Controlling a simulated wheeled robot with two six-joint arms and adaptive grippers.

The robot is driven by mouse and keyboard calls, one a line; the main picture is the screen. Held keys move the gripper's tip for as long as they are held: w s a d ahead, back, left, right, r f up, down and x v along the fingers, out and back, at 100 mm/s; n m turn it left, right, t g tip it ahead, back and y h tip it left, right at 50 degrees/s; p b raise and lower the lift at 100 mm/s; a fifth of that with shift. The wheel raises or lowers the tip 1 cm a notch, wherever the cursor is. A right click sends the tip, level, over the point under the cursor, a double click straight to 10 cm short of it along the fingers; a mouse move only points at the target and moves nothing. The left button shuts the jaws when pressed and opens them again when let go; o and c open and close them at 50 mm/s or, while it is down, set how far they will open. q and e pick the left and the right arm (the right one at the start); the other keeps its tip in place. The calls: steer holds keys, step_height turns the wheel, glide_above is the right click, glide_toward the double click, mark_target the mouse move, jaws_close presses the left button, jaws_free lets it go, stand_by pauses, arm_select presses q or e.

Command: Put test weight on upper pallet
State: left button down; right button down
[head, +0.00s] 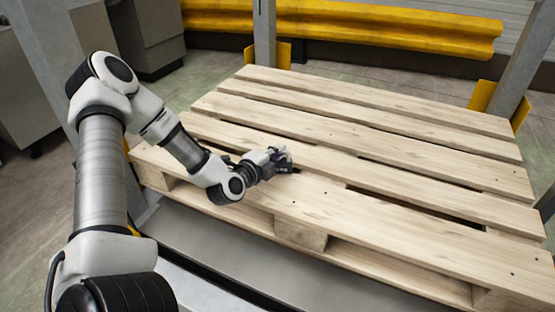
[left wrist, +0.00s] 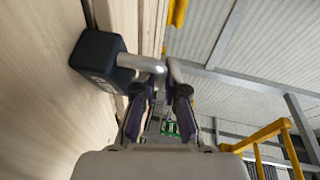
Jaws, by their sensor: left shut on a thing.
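The test weight (left wrist: 97,58) is a dark block with a silver bar handle (left wrist: 140,63), seen in the left wrist view. My left gripper (left wrist: 160,88) is shut on its handle. In the head view, my left gripper (head: 281,158) is over the near left part of the wooden pallet (head: 400,205). The weight is hard to tell from the dark fingers there. In the left wrist view the block is close against pale wood boards (left wrist: 45,90); I cannot tell whether it touches them. My right gripper is not in view.
The pallet's slats are bare around my gripper, with gaps between them. Uprights (head: 265,35) with yellow guards stand at its back corners. A yellow barrier (head: 350,25) runs behind it. Grey cabinets (head: 150,35) stand at the back left.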

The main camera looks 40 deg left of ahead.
arm_select(q)
steer(key=c, duration=1.2)
jaws_free()
steer(key=shift+s+p, duration=0.1)
steer(key=shift+p, duration=0.25)
steer(key=shift+s+d+r+p, duration=0.1)
steer(key=shift+s+r+p, duration=0.1)
steer(key=shift+s+p, duration=0.15)
steer(key=p+v, duration=0.8)
steer(key=v, duration=0.2)
steer(key=shift+s+r, duration=0.15)
steer(key=shift+s, duration=0.4)
